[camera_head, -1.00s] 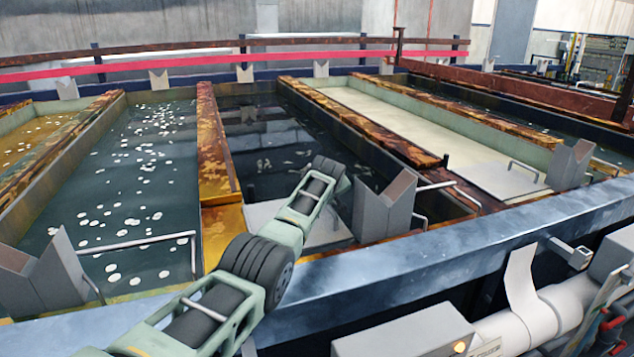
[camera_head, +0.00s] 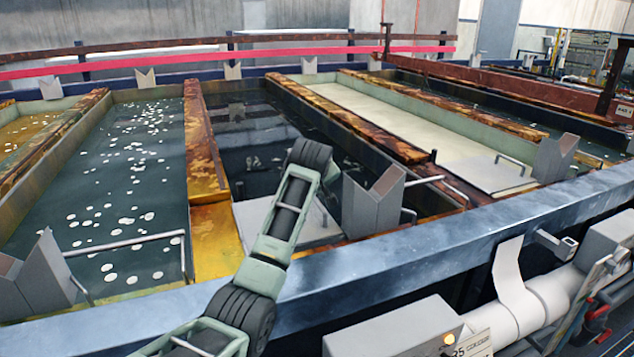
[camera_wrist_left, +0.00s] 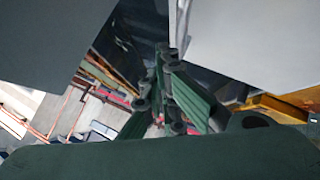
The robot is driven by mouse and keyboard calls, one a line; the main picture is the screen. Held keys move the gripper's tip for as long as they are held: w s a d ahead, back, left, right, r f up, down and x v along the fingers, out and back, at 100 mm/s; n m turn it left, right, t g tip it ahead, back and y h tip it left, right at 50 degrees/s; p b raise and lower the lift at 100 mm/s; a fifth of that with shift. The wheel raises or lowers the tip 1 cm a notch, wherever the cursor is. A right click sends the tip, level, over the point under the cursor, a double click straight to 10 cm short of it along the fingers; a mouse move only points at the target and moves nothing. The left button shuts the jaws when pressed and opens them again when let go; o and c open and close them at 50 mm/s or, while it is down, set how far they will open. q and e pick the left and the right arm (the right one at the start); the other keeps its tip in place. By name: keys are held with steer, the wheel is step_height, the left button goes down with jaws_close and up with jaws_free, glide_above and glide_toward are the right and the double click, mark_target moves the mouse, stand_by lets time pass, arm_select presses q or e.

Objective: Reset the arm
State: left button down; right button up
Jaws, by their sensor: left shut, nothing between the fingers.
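My left arm (camera_head: 272,248) rises from the lower left in the head view, over the front rail. It is green with dark joints, and its upper end stands in front of the dark tank. I cannot make out its gripper in this view. In the left wrist view my left gripper (camera_wrist_left: 170,82) shows green fingers with dark round pivots. The fingers are drawn together with nothing between them. Large dark and pale surfaces close to the lens hide much of that view. My right gripper is in neither view.
A blue-grey rail (camera_head: 400,250) crosses the front. Grey V-shaped supports (camera_head: 374,203) stand along it, one close beside my arm. Behind lie long tanks of dark liquid (camera_head: 130,170) with rusty dividers (camera_head: 203,140). White pipework (camera_head: 530,305) and a grey box (camera_head: 385,330) are at the lower right.

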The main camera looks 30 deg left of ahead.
arm_select(q)
steer(key=shift+s+d+r, duration=0.15)
steer(key=shift+s+r, duration=0.1)
steer(key=shift+s, duration=0.15)
steer(key=shift+r, duration=0.1)
